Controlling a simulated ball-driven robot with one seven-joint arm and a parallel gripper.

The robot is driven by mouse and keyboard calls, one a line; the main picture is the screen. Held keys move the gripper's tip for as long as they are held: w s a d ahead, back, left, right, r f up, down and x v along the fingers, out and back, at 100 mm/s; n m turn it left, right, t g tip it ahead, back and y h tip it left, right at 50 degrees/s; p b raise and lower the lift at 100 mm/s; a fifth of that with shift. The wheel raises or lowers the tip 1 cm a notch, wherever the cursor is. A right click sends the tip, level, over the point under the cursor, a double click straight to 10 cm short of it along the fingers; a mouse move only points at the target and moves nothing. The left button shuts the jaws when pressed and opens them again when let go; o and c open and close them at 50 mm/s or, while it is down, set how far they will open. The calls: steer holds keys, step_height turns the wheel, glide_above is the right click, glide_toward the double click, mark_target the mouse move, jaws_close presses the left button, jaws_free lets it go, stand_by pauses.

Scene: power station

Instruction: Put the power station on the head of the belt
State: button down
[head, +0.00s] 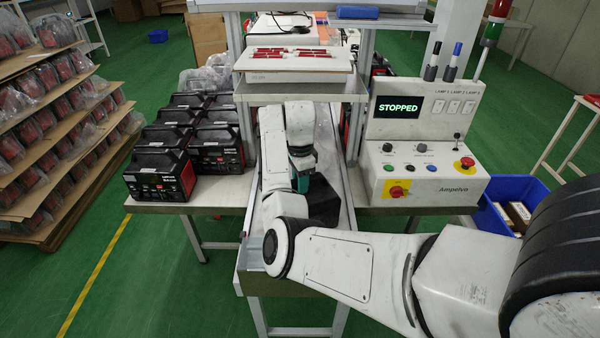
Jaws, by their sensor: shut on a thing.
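A black power station (321,201) is at the near part of the conveyor, mostly hidden behind my arm. My gripper (303,184), with a teal part showing, is shut on it from above. The fingertips are hidden, and I cannot tell whether the power station touches the belt. The belt (336,165) runs away from me between two metal side rails, under a white shelf. Its near end is partly covered by my arm.
Several black and red power stations (160,172) stand on the table left of the belt. A control box (425,150) reading "STOPPED" stands to the right. A shelf with a white box (293,68) spans the belt. A blue bin (517,190) stands at the right.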

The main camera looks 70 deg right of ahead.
steer(key=shift+w+d+r, duration=0.1)
steer(key=c, duration=1.2)
jaws_free()
steer(key=shift+f, duration=0.25)
steer(key=o, duration=0.4)
steer(key=shift+r, duration=0.1)
